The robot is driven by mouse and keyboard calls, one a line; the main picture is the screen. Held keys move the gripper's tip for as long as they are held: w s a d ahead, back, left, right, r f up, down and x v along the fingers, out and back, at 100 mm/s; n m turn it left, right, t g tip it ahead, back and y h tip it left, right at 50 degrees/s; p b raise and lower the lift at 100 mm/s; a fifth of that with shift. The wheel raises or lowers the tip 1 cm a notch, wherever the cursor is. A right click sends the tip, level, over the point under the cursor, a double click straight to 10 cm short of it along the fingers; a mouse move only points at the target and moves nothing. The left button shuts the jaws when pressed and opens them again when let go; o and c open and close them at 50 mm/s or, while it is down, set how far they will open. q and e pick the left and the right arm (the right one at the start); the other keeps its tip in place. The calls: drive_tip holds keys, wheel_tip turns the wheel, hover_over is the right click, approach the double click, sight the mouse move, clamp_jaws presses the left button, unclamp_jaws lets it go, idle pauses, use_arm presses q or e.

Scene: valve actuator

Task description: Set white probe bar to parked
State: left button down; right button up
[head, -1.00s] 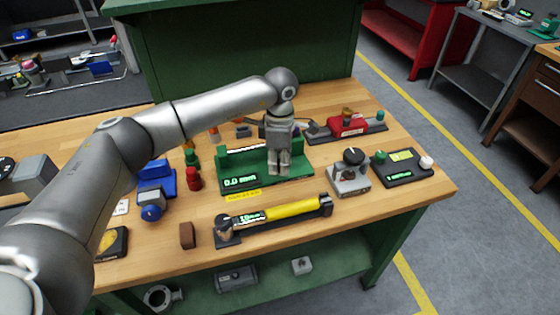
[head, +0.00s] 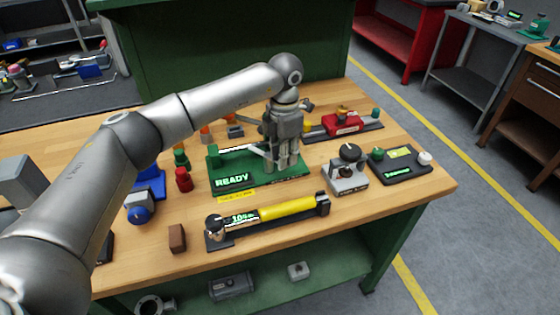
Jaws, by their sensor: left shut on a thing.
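The green gauge (head: 228,178) sits on the wooden bench, and its display reads READY. The white probe bar (head: 258,151) shows as a thin pale bar running at a slant from the gauge towards my fingers. My left gripper (head: 282,166) points down over the right part of the gauge. It is shut on the bar, though the fingers hide the contact and the bar's far end. My right gripper is not in view.
A yellow cylinder device (head: 288,208) lies in front of the gauge. A grey knob unit (head: 346,172) and a black panel (head: 402,163) stand to the right. A red device (head: 342,124) is behind. A red cylinder (head: 184,179) and a blue device (head: 150,184) stand left.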

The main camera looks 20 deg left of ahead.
use_arm(q)
drive_tip(key=n, duration=0.1)
drive_tip(key=w+n+b, duration=0.1)
drive_tip(key=n, duration=0.1)
drive_tip(key=shift+w+d+n, duration=0.2)
drive_tip(key=shift+w+n, duration=0.1)
drive_tip(key=shift+w+a+n+b, duration=0.1)
drive_tip(key=shift+w+n+b, duration=0.4)
drive_tip(key=shift+n, duration=1.1)
drive_tip(key=shift+w, duration=0.2)
drive_tip(key=c, duration=1.2)
unclamp_jaws()
wheel_tip(320, 180, up, 12)
